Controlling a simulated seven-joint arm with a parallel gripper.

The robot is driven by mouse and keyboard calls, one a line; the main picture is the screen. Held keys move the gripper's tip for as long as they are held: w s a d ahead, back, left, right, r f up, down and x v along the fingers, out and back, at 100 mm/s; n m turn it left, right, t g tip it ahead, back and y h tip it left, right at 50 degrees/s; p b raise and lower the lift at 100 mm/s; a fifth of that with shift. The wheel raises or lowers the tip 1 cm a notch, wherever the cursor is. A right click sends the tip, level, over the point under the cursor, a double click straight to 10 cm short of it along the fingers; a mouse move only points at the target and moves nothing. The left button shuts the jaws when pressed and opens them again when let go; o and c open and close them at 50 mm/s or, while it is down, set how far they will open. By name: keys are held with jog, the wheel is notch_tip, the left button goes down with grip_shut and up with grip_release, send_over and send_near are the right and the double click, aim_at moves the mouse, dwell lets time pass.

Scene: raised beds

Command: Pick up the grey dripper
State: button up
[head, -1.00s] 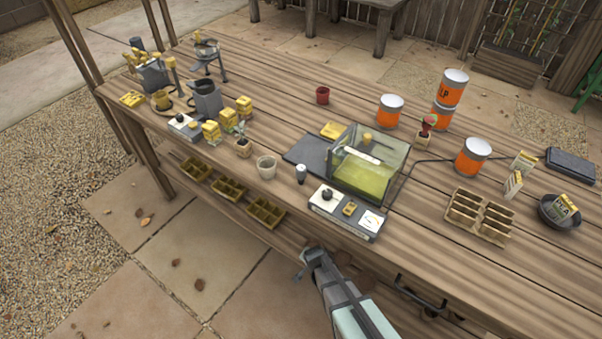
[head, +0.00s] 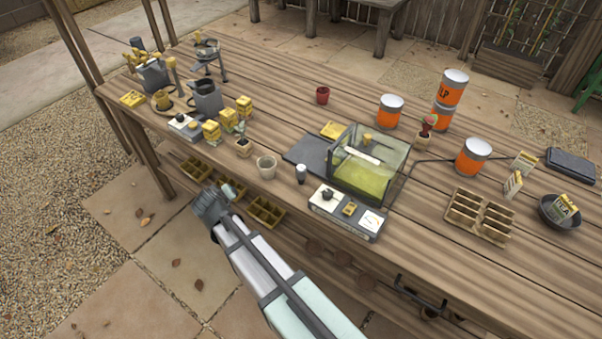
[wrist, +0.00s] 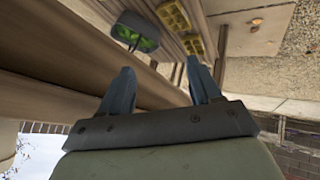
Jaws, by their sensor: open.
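A small grey piece on a legged stand (head: 208,52) at the back left of the bench looks most like the grey dripper, but it is too small to be sure. A grey vessel (head: 208,98) stands nearer, beside a small white-topped box. My gripper (head: 212,203) is in front of the bench's near edge, low over the shelf side, well apart from both. In the wrist view my gripper (wrist: 160,72) has its two fingers apart with nothing between them. Neither grey piece can be made out in the wrist view.
Seed trays (head: 265,212) lie on the lower shelf near my gripper. A beige cup (head: 266,167), a small plant pot (head: 243,146) and yellow blocks (head: 211,131) line the near edge. A clear box (head: 370,165) and a control box (head: 346,212) stand to the right.

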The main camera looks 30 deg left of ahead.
aim_at(301, 174)
notch_tip(301, 174, up, 11)
jog(key=d+n+t+h, duration=0.1)
jog(key=n, duration=0.2)
jog(key=w+d+r+g+h, duration=0.1)
jog(key=w+d, duration=0.2)
jog(key=w+d+r+h, duration=0.1)
jog(key=w+d+r, duration=0.1)
jog(key=w+d, duration=0.1)
jog(key=w+d+r+g+h, duration=0.1)
jog(key=w+d+r, duration=0.1)
jog(key=w, duration=0.1)
jog(key=shift+w+d+r+m+g, duration=0.1)
jog(key=shift+d+r+m+g, duration=0.1)
jog(key=shift+d+m+g, duration=0.15)
jog(key=w+d+r+g+h, duration=0.1)
jog(key=w+d+r+g, duration=0.5)
jog(key=d, duration=0.4)
jog(key=shift+t, duration=0.75)
jog(key=f, duration=0.2)
jog(key=s+f, duration=0.1)
jog(key=f, duration=0.4)
jog(key=shift+s+a, duration=0.1)
jog(key=shift+s, duration=0.05)
jog(key=shift+a+f, duration=0.2)
jog(key=shift+f, duration=2.55)
jog(key=shift+c, duration=0.4)
jog(key=c, duration=1)
